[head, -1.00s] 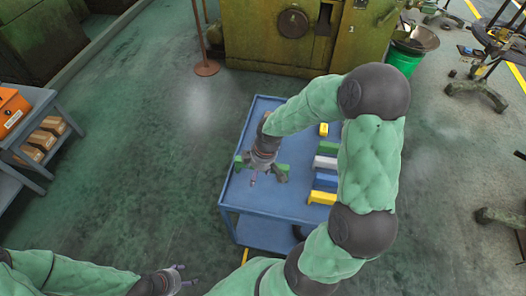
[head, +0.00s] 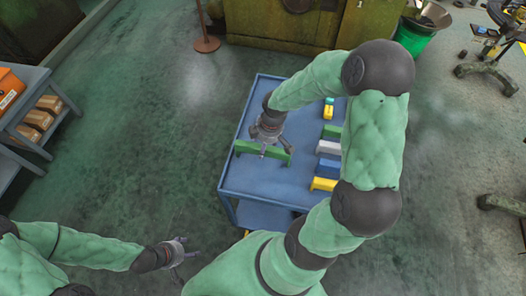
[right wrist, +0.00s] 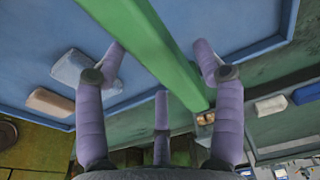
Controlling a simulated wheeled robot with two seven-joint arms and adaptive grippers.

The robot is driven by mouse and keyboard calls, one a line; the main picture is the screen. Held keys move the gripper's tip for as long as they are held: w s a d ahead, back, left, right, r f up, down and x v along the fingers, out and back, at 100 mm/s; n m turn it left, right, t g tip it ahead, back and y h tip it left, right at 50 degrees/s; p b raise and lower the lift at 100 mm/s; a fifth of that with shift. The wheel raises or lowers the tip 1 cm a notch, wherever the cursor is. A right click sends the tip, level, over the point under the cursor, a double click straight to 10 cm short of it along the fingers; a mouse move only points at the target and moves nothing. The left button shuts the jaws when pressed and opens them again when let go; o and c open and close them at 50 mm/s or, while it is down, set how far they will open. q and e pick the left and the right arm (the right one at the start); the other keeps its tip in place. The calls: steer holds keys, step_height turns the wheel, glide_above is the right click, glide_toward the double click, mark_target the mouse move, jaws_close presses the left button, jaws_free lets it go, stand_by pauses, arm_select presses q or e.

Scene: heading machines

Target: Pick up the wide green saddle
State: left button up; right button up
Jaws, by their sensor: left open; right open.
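The wide green saddle (head: 248,148) is a long green bar on the blue cart top, near its left side. In the right wrist view the green saddle (right wrist: 150,38) runs diagonally between my fingertips. My right gripper (head: 268,146) is open over the saddle's middle and hides part of it; its spread fingers also show in the right wrist view (right wrist: 158,58). I cannot tell whether they touch the saddle. My left gripper (head: 182,250) is open and empty, low at the left, away from the cart.
On the cart's (head: 228,183) right side stand a smaller green block (head: 331,131), a white block (head: 328,147), a blue block (head: 327,168) and yellow blocks (head: 323,184). My right arm partly covers that side. A shelf with boxes (head: 36,120) stands at the left; floor between is clear.

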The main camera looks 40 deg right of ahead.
steer(key=f, duration=0.1)
steer(key=f+b, duration=0.1)
steer(key=f, duration=0.1)
steer(key=f+b, duration=0.1)
steer(key=shift+w+a+f, duration=0.15)
steer(key=shift+w+f, duration=0.15)
steer(key=shift+f, duration=0.05)
steer(key=shift+r, duration=0.1)
steer(key=shift+c, duration=0.3)
jaws_close()
